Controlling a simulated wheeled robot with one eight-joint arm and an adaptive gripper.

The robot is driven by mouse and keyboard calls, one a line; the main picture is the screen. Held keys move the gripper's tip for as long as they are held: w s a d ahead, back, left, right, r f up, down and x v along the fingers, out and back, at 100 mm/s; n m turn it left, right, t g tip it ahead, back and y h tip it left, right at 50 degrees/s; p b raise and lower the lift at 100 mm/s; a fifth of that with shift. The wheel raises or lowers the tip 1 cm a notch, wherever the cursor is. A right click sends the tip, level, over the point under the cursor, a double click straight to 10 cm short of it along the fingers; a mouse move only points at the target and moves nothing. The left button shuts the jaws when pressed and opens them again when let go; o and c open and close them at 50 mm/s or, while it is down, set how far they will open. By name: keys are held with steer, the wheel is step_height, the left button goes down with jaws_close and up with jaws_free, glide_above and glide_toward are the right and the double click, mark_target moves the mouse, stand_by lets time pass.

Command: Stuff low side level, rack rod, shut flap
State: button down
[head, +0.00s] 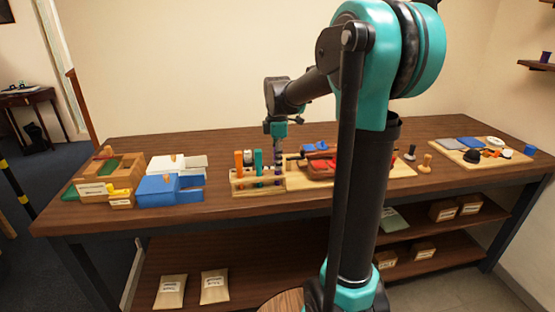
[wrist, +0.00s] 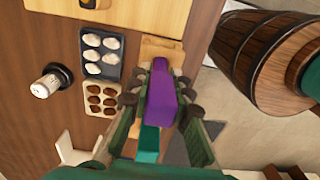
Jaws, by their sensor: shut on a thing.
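My gripper (head: 277,143) is shut on an upright purple rod (head: 278,161) at the right part of the wooden rack (head: 268,187). I cannot tell whether the rod's lower end is seated in the rack. In the wrist view the purple rod (wrist: 163,92) lies between my gripper's fingers (wrist: 160,97). A teal piece (wrist: 148,143) shows beside it. An orange rod (head: 239,160) and a teal rod (head: 258,161) stand in the rack's left part. A red-brown saddle-like piece (head: 319,172) with blue parts lies right of the rack, partly behind my arm. Its flap is not clear.
Wooden boxes (head: 112,172) and blue bins (head: 158,190) stand at the left of the table. A board (head: 447,150) with small items lies at the right. Small pegs (head: 426,163) stand before it. The front left tabletop is clear.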

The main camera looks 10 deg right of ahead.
steer(key=c, duration=1.3)
jaws_free()
